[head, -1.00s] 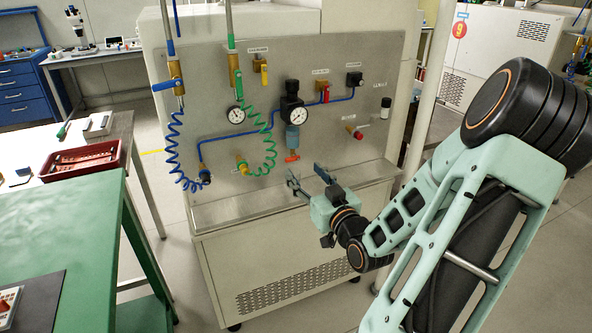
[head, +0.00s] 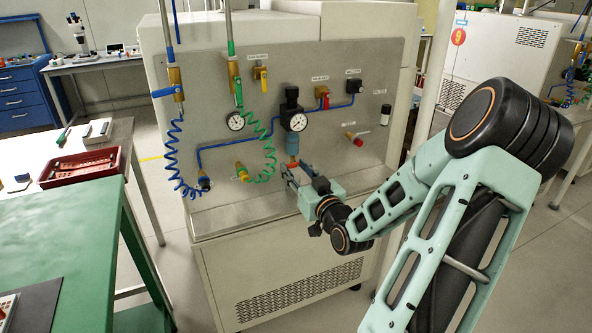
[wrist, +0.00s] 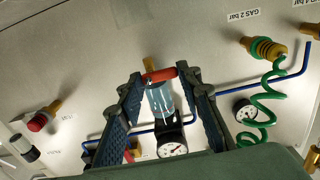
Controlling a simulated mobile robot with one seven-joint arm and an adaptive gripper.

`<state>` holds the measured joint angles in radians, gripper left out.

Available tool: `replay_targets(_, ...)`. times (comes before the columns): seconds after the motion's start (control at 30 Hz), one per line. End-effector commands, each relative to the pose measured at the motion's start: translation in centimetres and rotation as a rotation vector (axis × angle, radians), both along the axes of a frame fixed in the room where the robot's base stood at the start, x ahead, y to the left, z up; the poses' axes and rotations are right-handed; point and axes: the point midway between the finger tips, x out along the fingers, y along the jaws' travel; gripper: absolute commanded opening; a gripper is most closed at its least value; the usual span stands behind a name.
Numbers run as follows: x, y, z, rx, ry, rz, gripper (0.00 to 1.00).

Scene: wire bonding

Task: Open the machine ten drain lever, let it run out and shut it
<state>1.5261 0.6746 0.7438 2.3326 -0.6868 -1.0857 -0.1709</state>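The orange-red drain lever (head: 291,163) sits under the blue-tinted clear bowl (head: 292,144) of the black regulator with a gauge, on the steel panel. In the wrist view the lever (wrist: 161,74) lies crosswise at the end of the bowl (wrist: 161,99), beside a brass stub. My gripper (head: 287,173) is just below the lever in the head view. In the wrist view my gripper (wrist: 162,76) is open, its two fingers on either side of the lever and bowl, apart from the lever as far as I can see.
A green coiled hose (head: 268,155) and blue coiled hose (head: 172,150) hang left of the regulator. A red-ended valve (head: 356,140) is to the right. A steel ledge (head: 235,210) runs below. A red tray (head: 80,166) lies on the bench at left.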

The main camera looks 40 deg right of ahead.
Motion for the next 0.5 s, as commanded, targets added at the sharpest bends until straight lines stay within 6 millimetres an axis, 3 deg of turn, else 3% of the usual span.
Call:
replay_targets(0.13, -0.02, 0.01, -0.02, 0.0, 0.0, 0.0, 0.08)
replay_targets(0.5, 0.01, 0.08, -0.38, -0.074, 0.018, 0.001, 0.08)
